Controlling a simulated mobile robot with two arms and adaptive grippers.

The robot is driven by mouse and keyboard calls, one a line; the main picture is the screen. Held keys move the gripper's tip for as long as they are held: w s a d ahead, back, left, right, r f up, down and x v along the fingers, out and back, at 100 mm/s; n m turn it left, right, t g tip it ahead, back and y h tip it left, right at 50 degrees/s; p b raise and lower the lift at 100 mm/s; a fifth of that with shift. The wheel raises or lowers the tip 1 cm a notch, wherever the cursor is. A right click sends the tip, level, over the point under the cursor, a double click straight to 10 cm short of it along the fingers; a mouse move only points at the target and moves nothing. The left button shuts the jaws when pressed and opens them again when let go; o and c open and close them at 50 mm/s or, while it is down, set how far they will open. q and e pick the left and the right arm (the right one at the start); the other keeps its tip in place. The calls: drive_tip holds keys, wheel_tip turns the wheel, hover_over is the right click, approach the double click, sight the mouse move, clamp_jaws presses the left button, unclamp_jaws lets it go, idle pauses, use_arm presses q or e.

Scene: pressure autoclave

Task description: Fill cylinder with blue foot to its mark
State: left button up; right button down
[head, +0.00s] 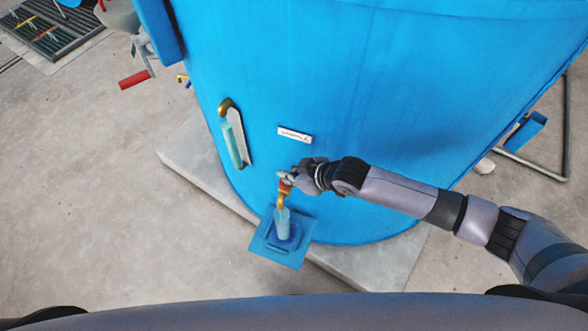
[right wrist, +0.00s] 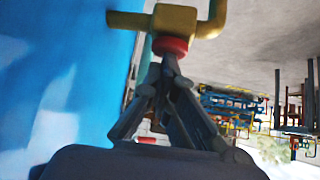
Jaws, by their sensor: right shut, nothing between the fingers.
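A clear cylinder with a blue foot (head: 282,224) stands upright on a blue bracket shelf (head: 297,256) on the tank's side. A brass tap (head: 281,199) is just above its mouth; the tap also shows in the right wrist view (right wrist: 172,20) with a red round knob (right wrist: 170,45). My right gripper (head: 288,178) is at the tap. In the right wrist view its fingers (right wrist: 168,65) are shut and empty, with the tips at the knob; whether they touch it is unclear. The liquid level and mark are too small to read. My left gripper is not in view.
The large blue tank (head: 350,80) fills the middle on a concrete plinth (head: 190,165). A sight glass (head: 235,140) and white label (head: 295,135) are on its wall. A red handle (head: 134,79) sticks out upper left.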

wheel_tip(320, 180, up, 4)
drive_tip(key=p, duration=0.4)
drive_tip(key=shift+d+r+p, duration=0.1)
drive_tip(key=shift+r+p, duration=0.1)
drive_tip(key=shift+p, duration=0.2)
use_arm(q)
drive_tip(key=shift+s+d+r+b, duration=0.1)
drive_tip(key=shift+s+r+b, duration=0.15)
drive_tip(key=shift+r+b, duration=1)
use_arm(e)
drive_tip(key=v, duration=0.9)
drive_tip(key=shift+s+d+r, duration=0.2)
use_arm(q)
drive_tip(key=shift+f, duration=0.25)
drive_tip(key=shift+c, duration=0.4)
